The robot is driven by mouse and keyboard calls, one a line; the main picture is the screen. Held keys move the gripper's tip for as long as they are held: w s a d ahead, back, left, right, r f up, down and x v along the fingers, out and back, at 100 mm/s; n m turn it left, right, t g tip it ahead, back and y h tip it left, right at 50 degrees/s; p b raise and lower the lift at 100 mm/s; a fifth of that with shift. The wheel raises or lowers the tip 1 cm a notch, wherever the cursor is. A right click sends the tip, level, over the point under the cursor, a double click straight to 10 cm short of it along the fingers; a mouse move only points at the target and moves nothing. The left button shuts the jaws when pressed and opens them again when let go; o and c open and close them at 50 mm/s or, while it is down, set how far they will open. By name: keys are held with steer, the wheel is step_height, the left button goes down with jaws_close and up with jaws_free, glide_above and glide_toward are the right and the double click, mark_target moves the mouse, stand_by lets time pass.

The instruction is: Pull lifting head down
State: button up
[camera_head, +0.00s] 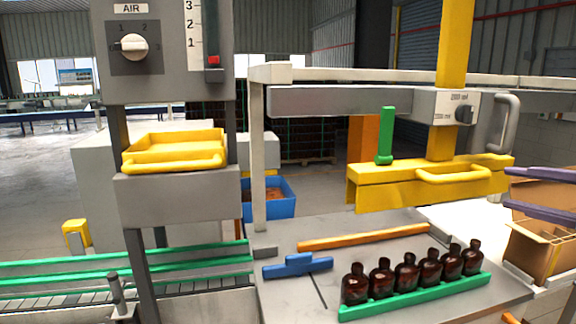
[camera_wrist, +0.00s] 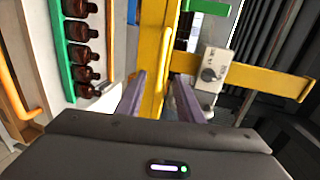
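The yellow lifting head (camera_head: 385,190) hangs on a yellow column (camera_head: 453,40), raised above the bottle row. A yellow loop handle (camera_head: 450,176) is on its front and a green upright grip (camera_head: 385,135) is on its top left. In the wrist view the head (camera_wrist: 150,75) runs up the picture behind my fingers. My gripper (camera_head: 508,188) is at the head's right end, its two purple fingers spread. In the wrist view my gripper (camera_wrist: 159,80) is open, with yellow between the fingers in the picture. I cannot tell whether they touch it.
Several amber bottles (camera_head: 406,272) stand in a row behind a green rail (camera_head: 415,298) on the grey table below the head. A grey box with a knob (camera_head: 445,106) sits on the column. A cardboard carton (camera_head: 540,235) stands at right. An orange bar (camera_head: 375,237) lies behind the bottles.

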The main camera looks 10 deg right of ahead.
mark_target(463, 181)
stand_by(0.4)
steer(key=shift+x, duration=6.85)
steer(key=shift+c, duration=0.4)
jaws_close()
steer(key=shift+a, duration=0.25)
steer(key=shift+d+f, duration=0.15)
